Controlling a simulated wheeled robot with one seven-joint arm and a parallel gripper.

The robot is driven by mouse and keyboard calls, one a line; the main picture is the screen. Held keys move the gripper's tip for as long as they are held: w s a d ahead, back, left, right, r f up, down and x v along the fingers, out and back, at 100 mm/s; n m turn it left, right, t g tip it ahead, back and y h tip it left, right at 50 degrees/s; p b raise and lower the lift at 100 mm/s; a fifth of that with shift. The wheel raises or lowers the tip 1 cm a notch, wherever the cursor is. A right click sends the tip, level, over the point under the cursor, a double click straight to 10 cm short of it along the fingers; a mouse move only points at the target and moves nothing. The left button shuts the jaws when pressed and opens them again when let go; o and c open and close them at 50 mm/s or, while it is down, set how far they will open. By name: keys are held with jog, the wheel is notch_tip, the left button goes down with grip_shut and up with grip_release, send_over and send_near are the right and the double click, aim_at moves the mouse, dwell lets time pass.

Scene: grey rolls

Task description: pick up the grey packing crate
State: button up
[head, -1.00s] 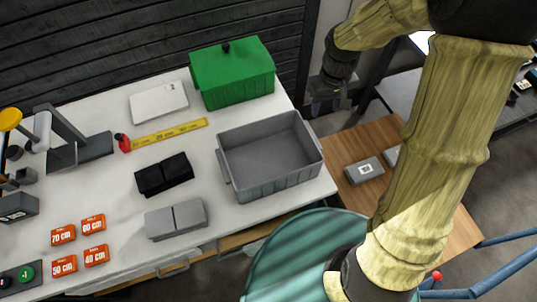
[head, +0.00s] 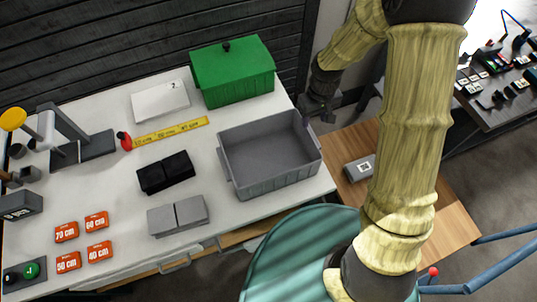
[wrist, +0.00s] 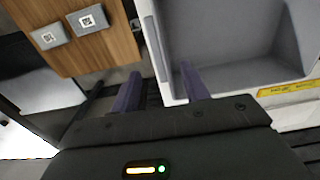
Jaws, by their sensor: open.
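The grey packing crate (head: 278,182) stands upright and empty at the right end of the white table. Its inside and one rim fill the upper right of the wrist view (wrist: 225,75). My gripper (head: 308,112) is at the crate's far right corner in the head view. In the wrist view my gripper (wrist: 160,72) is open, with one dark purple finger appearing on the inner side of the crate's wall and the other outside it. I cannot tell whether either finger touches the wall.
A green lidded box (head: 233,76) stands behind the crate. A wooden surface (head: 400,185) with a grey labelled block (head: 358,169) is at the right.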

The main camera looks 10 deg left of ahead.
aim_at(311, 133)
jog(key=shift+f+p, duration=0.4)
jog(key=shift+f, duration=2.05)
jog(key=shift+w+f+p, duration=0.15)
jog(key=shift+f+p, duration=0.4)
jog(key=shift+f, duration=0.75)
jog(key=shift+w+f+p, duration=0.1)
jog(key=shift+f+p, duration=0.4)
jog(key=shift+f, duration=0.8)
grip_shut()
